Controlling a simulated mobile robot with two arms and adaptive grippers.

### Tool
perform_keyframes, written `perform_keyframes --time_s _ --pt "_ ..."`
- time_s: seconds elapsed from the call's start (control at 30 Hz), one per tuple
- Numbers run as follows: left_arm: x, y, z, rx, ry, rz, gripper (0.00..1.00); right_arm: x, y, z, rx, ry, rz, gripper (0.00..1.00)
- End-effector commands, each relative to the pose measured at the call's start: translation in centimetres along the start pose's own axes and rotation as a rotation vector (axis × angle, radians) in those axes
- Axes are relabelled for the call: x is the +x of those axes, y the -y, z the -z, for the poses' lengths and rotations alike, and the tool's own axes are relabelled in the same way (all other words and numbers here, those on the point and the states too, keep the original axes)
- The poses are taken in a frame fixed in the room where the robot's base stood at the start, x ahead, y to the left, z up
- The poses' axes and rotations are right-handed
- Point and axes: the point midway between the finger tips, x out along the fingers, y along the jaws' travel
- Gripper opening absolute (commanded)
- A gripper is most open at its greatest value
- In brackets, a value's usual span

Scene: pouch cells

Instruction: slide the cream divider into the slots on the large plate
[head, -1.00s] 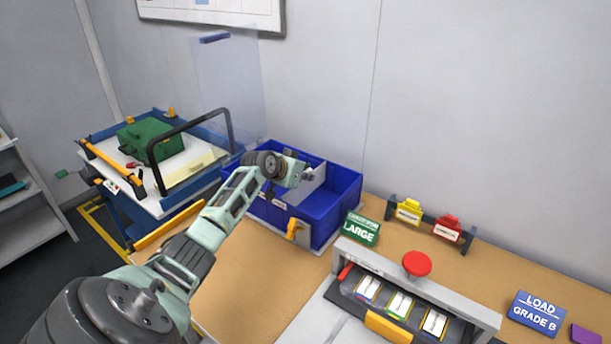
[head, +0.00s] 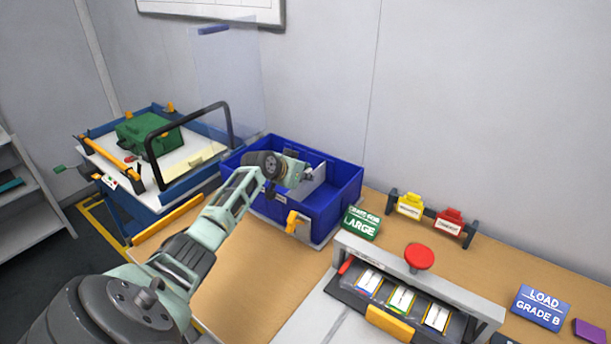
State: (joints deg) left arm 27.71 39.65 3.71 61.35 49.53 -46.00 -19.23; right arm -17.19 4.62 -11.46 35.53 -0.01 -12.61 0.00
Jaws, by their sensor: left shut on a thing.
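A pale, cream-to-white upright panel (head: 318,177), which looks like the divider, stands inside the blue bin (head: 345,197). My left gripper (head: 307,176) reaches over the bin's left part and is shut at the panel's near edge. The fingertips are small and partly hidden by the wrist, and the panel's lower edge is hidden in the bin. I cannot tell whether it sits in slots. A green sign reading LARGE (head: 360,225) stands at the bin's right front corner. My right gripper is not in view.
A blue cart (head: 150,200) at the left carries a green box (head: 150,133), a pale yellow sheet (head: 196,162) and a black hoop handle. A press with a red button (head: 419,257) stands at the front right. Yellow and red blocks sit on a rack behind it.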

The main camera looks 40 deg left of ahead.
Motion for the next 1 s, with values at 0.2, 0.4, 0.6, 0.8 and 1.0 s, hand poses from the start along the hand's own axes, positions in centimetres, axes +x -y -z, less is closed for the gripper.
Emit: perform_keyframes --time_s 0.2,0.4,0.6,0.8,1.0 --pt "0.40 0.00 -0.51 0.000 0.000 0.000 0.00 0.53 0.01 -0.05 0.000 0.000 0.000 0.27" --pt "0.70 0.02 -0.91 0.000 0.000 0.000 0.00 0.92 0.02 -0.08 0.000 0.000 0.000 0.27" --pt "0.75 0.03 -0.97 0.000 0.000 0.000 0.20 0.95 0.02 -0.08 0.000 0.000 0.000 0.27" --pt "0.74 0.04 -0.97 0.000 0.000 0.000 0.34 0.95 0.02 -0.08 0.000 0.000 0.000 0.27" --pt "0.76 0.04 -1.03 0.000 0.001 0.000 0.34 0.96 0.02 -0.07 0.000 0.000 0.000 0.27"
